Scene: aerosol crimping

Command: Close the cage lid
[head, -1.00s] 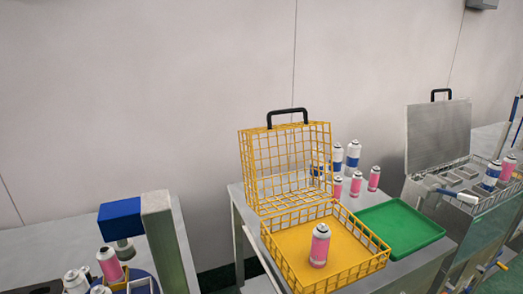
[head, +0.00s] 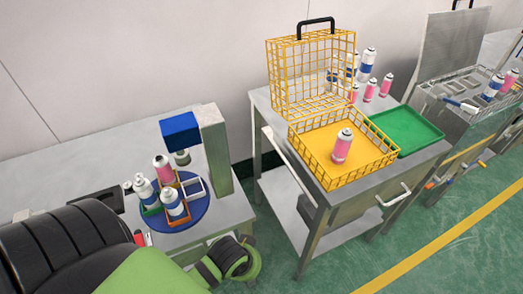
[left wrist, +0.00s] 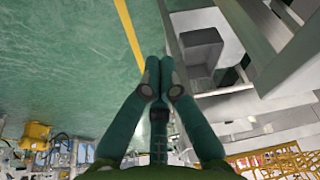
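The yellow wire cage (head: 372,172) stands on a metal table in the head view. Its mesh lid (head: 312,75) is open and stands upright at the back, with a black handle (head: 315,22) on top. One pink and white can (head: 342,147) stands inside the cage. Yellow mesh (left wrist: 270,160) shows at the lower right in the left wrist view. My left gripper (left wrist: 158,72) is shut with its fingertips together, nothing visible between them, and apart from the mesh. Neither gripper is clearly seen in the head view.
A green tray (head: 408,130) lies right of the cage. Several cans (head: 368,65) stand behind it. At left, a press (head: 213,150) stands by a blue turntable (head: 180,218) with cans. A drawer handle (head: 394,194) juts from the table front. Green floor (head: 430,225) is open at lower right.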

